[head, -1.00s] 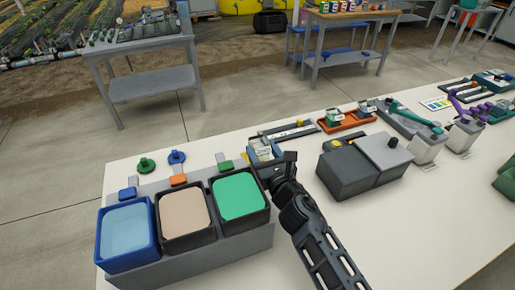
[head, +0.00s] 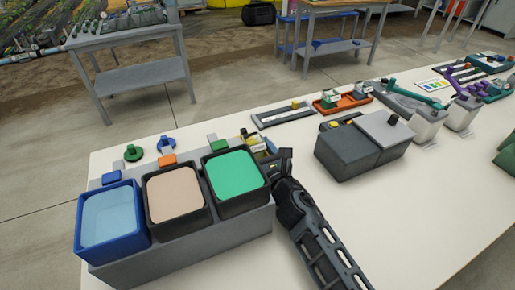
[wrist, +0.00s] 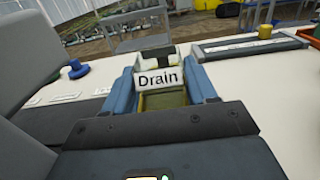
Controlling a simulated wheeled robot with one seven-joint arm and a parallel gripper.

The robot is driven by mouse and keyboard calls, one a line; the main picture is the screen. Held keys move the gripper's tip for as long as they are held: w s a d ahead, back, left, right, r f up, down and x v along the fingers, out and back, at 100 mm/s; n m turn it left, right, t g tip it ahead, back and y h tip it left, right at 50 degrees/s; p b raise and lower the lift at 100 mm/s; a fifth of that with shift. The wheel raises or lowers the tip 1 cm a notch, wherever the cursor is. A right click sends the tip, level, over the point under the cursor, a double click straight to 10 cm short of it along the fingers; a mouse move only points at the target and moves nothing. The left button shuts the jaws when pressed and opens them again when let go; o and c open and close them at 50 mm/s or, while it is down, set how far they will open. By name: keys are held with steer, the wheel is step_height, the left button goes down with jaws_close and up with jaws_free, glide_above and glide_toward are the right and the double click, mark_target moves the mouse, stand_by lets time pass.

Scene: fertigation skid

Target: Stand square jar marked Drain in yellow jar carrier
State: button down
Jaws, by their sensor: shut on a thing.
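The square jar marked Drain (wrist: 160,79) is held between the two blue fingers of my gripper (wrist: 160,92), its label facing the wrist camera. A yellow-olive patch shows below the label; I cannot tell whether it is the jar's contents or something beneath. In the head view my gripper (head: 268,151) is just right of the green-topped tub, partly hiding the jar. Some yellow shows there beside the fingers, but I cannot make out the yellow jar carrier for certain. Whether the jar's base touches anything is hidden.
Three tubs, blue (head: 113,218), tan (head: 175,193) and green (head: 235,176), stand close on the left. A dark grey box (head: 346,152) is to the right. An orange tray (head: 357,102) with jars and a long grey tray (head: 285,114) lie behind. The table's right foreground is clear.

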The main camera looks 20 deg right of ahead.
steer(key=shift+c, duration=1.2)
jaws_free()
step_height(320, 180, up, 6)
steer(key=s+d+t+p, duration=0.1)
steer(key=s+p, duration=0.1)
steer(key=s+m+g+p, duration=0.2)
steer(key=s+m+p, duration=0.2)
steer(key=s+m, duration=1.9)
steer(key=s+r+m+p, duration=0.1)
steer(key=s+r+m, duration=0.3)
steer(key=s, duration=0.3)
steer(key=s+r+m+g+p, duration=0.1)
steer(key=s+r+m, duration=0.3)
steer(key=s, duration=0.4)
steer(key=s+a+r+m+g+p, duration=0.1)
steer(key=s+r+m, duration=0.4)
steer(key=s, duration=0.3)
steer(key=shift+s, duration=0.15)
